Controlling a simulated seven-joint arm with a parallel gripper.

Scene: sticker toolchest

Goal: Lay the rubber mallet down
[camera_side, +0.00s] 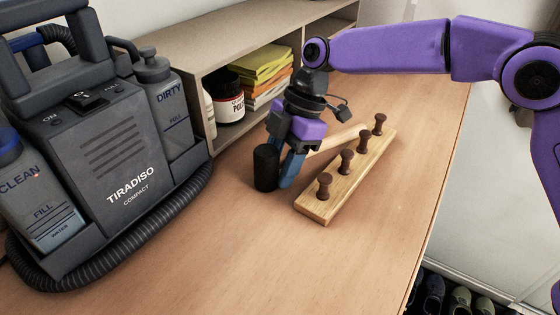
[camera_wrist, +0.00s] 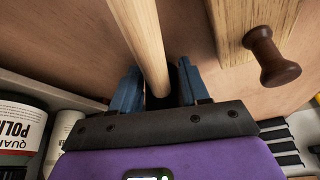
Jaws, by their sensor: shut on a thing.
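The rubber mallet has a black head (camera_side: 266,168) and a pale wooden handle (camera_side: 340,138). My gripper (camera_side: 287,178) points down and is shut on the mallet close to its head. The head is upright at the left of my fingers, low at the tabletop; I cannot tell whether it touches. The handle slants up to the right, over the peg board. In the wrist view the handle (camera_wrist: 147,45) runs between the blue fingers of my gripper (camera_wrist: 158,90), and the dark head is mostly hidden there.
A wooden board with several brown pegs (camera_side: 325,195) lies just right of my gripper; one peg (camera_wrist: 268,58) shows in the wrist view. A grey cleaning machine (camera_side: 120,150) stands left. A shelf (camera_side: 215,52) with a jar (camera_side: 228,97) and papers (camera_side: 262,68) is behind. The front tabletop is clear.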

